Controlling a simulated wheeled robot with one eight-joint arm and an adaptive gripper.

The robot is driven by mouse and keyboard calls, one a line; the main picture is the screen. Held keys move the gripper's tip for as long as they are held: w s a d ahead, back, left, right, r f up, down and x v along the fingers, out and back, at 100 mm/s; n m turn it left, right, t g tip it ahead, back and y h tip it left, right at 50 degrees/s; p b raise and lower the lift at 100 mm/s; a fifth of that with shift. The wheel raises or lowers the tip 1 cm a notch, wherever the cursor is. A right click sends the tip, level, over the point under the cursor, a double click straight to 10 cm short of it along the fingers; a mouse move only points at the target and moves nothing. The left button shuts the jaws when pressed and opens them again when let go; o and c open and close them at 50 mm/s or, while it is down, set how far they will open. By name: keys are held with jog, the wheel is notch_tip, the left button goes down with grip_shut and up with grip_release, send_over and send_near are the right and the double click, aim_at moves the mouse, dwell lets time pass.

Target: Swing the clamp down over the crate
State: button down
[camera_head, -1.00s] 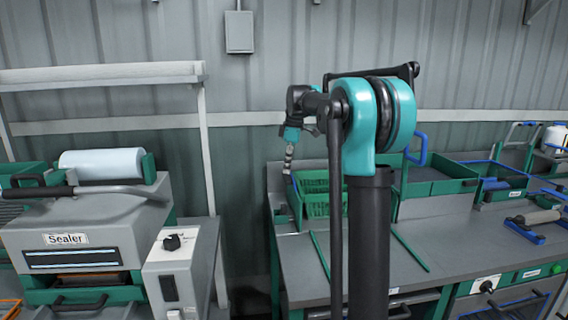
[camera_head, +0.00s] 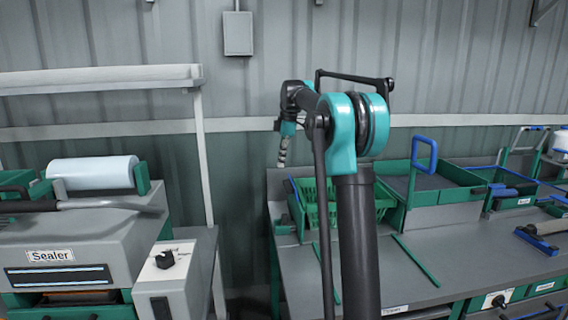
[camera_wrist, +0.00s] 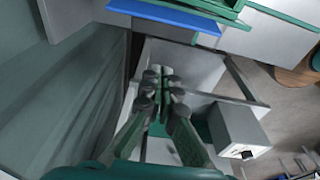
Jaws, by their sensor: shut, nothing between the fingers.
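A green frame with a blue handle (camera_head: 425,151), which looks like the clamp, stands raised on the bench behind my arm. A green slatted crate (camera_head: 322,210) sits to its left at the back of the bench, partly hidden by my arm. My gripper (camera_head: 282,155) points down in the air, above and left of the crate and well apart from the blue handle. In the wrist view my gripper (camera_wrist: 163,85) is shut and empty. A blue bar (camera_wrist: 165,17) and green parts show at the top there; I cannot tell whether they belong to the crate.
The sealer (camera_head: 75,225) with a white roll (camera_head: 92,172) stands at the left, beside a control box (camera_head: 166,283). A narrow gap separates it from the bench (camera_head: 385,270). A green tray (camera_head: 455,185) lies right of the crate. Green strips lie on the bench.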

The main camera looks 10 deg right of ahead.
aim_at(287, 184)
jog(key=f, duration=0.2)
jog(key=d+f, duration=0.1)
jog(key=f, duration=0.4)
jog(key=shift+d+f, duration=0.1)
jog(key=shift+d, duration=0.75)
